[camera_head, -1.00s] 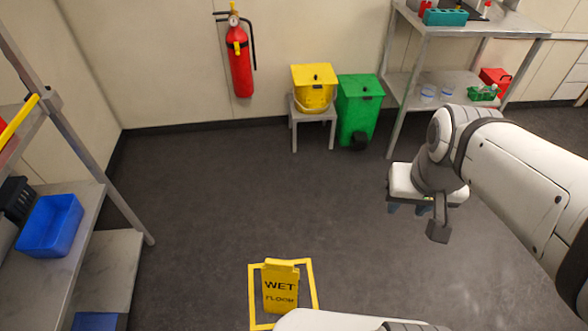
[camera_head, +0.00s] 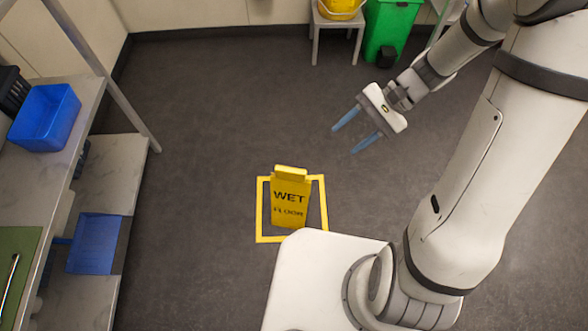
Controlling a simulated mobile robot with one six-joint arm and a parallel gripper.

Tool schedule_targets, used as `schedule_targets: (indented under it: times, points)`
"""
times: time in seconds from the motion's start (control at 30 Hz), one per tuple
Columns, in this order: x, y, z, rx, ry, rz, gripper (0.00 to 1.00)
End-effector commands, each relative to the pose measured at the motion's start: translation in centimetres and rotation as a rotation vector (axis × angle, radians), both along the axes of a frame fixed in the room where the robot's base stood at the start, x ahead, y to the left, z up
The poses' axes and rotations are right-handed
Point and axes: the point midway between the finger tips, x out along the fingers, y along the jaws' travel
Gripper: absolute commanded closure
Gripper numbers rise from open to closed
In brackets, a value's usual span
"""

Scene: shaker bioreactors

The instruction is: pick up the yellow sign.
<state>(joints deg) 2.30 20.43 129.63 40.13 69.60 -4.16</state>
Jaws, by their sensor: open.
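The yellow sign (camera_head: 289,203) stands upright on the dark floor, with "WET FLOOR" on its face. It stands inside a yellow square outline (camera_head: 262,212) marked on the floor. Part of my own white body is just in front of the sign's lower edge. My gripper (camera_head: 347,140) is up and to the right of the sign in the picture, apart from it. Its two blue fingers are spread and empty, pointing down and left.
A shelf unit with a blue bin (camera_head: 46,118) and a blue dustpan-like item (camera_head: 95,244) lines the left side. A green bin (camera_head: 391,28) and a small stool (camera_head: 338,24) with a yellow bucket (camera_head: 339,8) stand at the back. The floor between is clear.

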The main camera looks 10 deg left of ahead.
Motion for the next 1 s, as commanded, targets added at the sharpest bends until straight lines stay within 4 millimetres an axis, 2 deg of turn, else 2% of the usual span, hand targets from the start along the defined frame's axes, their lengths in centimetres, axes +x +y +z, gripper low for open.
schedule_targets:
  times: [0.03,0.17,0.3,0.6,0.7,0.8,1.0]
  points:
    - [0.6,0.7,-3.6,0.042,0.067,-0.038,0.53]
    - [2.2,2.5,-9.2,0.149,0.209,-0.145,0.53]
    - [3.8,4.1,-15.7,0.259,0.352,-0.272,0.53]
    - [6.5,6.0,-30.4,0.455,0.601,-0.570,0.53]
    - [6.8,6.1,-34.0,0.496,0.648,-0.649,0.53]
    - [7.0,6.2,-36.2,0.521,0.676,-0.700,0.53]
    - [7.1,6.7,-37.8,0.539,0.696,-0.740,0.53]
